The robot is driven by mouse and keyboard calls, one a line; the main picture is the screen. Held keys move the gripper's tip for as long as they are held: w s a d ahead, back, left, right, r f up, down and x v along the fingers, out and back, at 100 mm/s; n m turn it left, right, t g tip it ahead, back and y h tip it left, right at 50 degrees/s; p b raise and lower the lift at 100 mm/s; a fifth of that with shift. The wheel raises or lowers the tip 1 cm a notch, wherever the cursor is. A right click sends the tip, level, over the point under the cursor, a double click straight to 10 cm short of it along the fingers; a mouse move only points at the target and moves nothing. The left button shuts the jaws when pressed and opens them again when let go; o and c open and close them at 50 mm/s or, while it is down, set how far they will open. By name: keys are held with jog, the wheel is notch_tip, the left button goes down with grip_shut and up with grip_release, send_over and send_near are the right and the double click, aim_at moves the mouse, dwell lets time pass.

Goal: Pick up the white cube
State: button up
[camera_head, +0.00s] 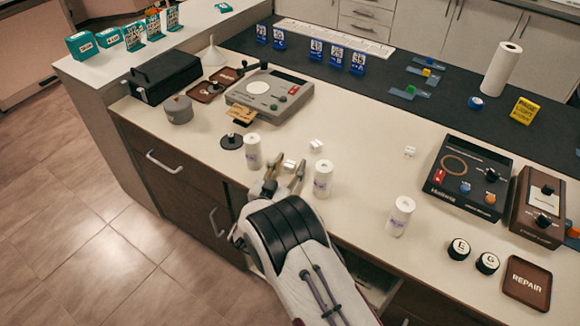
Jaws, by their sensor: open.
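Small white cubes lie on the cream counter (350,122). One white cube (289,165) lies between or just beyond the fingertips of my gripper (288,170); I cannot tell whether a finger touches it. A second white cube (317,146) lies a little farther back and to the right. A third small white cube (409,152) lies farther right, near the black device. My gripper reaches in from the front edge, low near the counter, with its fingers apart.
White cylinders stand left (253,151) and right (322,179) of my gripper, close to the fingers. Another white cylinder (399,215) stands farther right. A grey device (270,92) is behind, and a black device (469,174) is at right. The counter middle is mostly clear.

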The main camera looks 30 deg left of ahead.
aim_at(290, 163)
jog(key=shift+w, duration=0.25)
dwell(0.3)
jog(key=c, duration=1)
jog(key=shift+r, duration=5)
